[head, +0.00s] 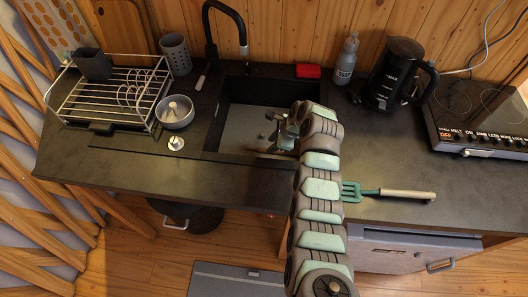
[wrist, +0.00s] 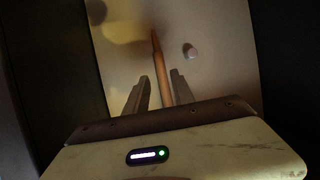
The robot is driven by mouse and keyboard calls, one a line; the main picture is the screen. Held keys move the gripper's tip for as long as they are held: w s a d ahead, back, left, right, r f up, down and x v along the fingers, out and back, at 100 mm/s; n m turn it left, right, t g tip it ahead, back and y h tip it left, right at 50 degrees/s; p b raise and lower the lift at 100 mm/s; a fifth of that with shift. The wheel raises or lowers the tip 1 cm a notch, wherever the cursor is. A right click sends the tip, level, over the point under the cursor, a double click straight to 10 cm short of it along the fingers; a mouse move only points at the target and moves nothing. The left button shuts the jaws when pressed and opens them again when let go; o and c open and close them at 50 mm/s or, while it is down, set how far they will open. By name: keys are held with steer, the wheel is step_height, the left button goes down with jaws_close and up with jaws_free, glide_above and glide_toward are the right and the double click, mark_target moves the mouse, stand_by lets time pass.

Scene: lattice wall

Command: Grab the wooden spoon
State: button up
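The wooden spoon (wrist: 158,62) shows in the wrist view as a long, thin brown piece on the pale sink floor. Its near part runs down between the two fingers of my gripper (wrist: 159,75). The fingers stand apart on either side of it, with a gap showing at the tips. I cannot tell the height of the fingers above it. In the head view, my gripper (head: 281,130) is down inside the sink, and my arm hides much of that area. The spoon is not clear there.
The dark sink (head: 232,95) walls stand close around my gripper. A black tap (head: 242,35) rises behind the sink. A dish rack (head: 112,97) stands left.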

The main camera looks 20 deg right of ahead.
mark_target(265, 150)
steer(key=shift+b+x, duration=0.55)
steer(key=shift+x, duration=1.6)
steer(key=shift+b+x, duration=1.05)
steer(key=shift+x, duration=0.45)
jaws_close()
